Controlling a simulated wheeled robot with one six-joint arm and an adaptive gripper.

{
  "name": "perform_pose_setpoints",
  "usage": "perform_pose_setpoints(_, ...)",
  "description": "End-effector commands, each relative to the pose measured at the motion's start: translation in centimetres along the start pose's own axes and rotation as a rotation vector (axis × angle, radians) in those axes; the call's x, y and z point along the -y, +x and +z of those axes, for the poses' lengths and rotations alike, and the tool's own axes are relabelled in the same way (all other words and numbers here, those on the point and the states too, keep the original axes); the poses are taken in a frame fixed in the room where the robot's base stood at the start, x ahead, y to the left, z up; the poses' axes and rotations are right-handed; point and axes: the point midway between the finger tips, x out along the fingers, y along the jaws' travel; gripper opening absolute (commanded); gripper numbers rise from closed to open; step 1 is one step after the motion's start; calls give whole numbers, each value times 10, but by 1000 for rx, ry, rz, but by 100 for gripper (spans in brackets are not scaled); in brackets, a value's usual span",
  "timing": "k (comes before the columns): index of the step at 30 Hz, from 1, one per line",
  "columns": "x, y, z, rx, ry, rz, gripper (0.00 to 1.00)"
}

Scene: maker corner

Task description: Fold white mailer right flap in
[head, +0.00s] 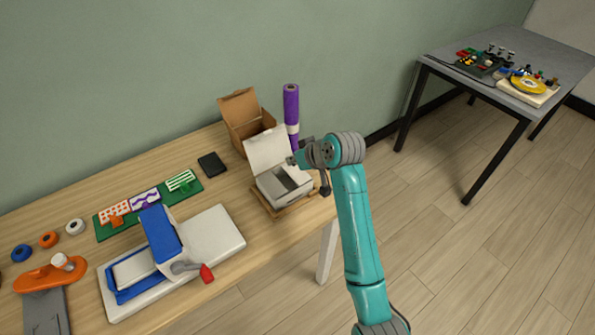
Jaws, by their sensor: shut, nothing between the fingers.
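The white mailer (270,190) stands near the right end of the wooden workbench, on a light wooden board (282,211). Its lid (267,148) is raised at the back, and the grey interior shows in part. My gripper (293,160) is shut and empty, at the right rear of the mailer, close to the lid's right edge. I cannot tell whether it touches the mailer. My gripper and wrist cover part of the mailer's right side, so the state of the right flap is not clear.
An open brown box (247,122) and a purple roll (291,108) stand behind the mailer. A black flat item (212,164), a green board (150,205) and a blue-and-white press (160,240) lie left. A grey table (500,75) stands far right; the floor between is clear.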

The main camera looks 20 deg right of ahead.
Motion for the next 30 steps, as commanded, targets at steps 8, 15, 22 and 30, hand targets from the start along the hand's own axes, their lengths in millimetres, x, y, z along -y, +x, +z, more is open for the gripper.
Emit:
perform_pose_setpoints(8, 4, -59, -1, -3, -1, 3, 0)
perform_pose_setpoints(15, 7, -91, 0, -1, -1, 1, 0)
perform_pose_setpoints(22, 8, -100, 0, 0, -1, 1, 0)
perform_pose_setpoints(30, 12, -87, 27, -18, 28, 11, 0)
